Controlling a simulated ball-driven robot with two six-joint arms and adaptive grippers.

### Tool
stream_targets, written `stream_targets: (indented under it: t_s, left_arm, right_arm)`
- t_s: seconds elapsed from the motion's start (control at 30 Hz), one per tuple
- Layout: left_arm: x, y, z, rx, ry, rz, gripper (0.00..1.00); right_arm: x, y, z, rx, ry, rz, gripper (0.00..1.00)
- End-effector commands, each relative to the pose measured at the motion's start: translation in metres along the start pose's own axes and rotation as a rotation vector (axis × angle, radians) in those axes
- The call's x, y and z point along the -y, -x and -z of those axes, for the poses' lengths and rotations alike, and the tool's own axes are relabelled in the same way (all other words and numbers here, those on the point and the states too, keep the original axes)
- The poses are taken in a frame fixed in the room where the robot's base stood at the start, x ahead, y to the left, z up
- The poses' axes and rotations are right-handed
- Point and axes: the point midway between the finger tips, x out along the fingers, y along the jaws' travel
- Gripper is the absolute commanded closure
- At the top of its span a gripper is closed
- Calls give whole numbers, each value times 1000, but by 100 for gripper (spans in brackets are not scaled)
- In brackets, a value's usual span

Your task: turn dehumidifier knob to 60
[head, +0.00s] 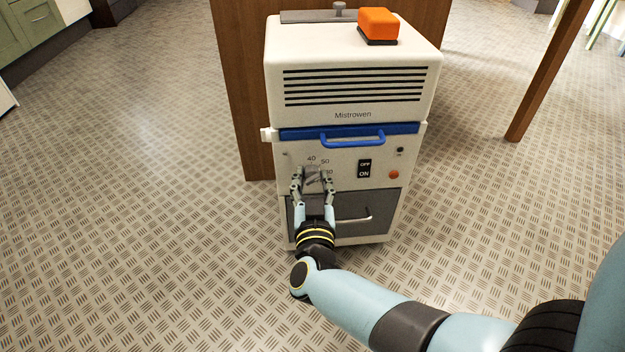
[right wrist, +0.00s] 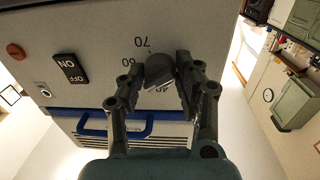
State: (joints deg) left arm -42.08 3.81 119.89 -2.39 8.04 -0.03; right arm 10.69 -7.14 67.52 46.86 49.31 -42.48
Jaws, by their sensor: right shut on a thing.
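The white dehumidifier (head: 353,103), marked Mistrowen, stands upright with its front facing me. Its dark grey knob (head: 312,179) is at the left of the front panel, with printed numbers around it; 40 and 50 are readable above it. My right gripper (head: 313,175) is shut on the knob, one finger on each side. In the right wrist view the knob (right wrist: 160,69) sits between the fingertips, with 70 and 60 beside it, upside down. The fingers hide part of the scale, and I cannot tell which number the knob points to. My left gripper is not in view.
An OFF/ON switch (head: 364,168) and an orange-red button (head: 394,174) are right of the knob. A blue handle (head: 352,139) is above, and a drawer with a pale handle (head: 355,218) below. An orange block (head: 379,24) is on top. The metal floor around is clear.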

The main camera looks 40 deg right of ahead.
Motion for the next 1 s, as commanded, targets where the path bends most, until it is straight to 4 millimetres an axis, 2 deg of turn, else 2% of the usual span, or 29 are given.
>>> stream_targets:
  t_s: [0.07,0.6,1.0]
  left_arm:
    - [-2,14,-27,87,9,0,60]
    - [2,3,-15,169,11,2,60]
    - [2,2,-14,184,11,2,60]
  right_arm:
    - [0,0,1,5,-54,0,99]
    - [0,1,0,37,-517,3,99]
    - [0,1,0,52,-717,4,99]
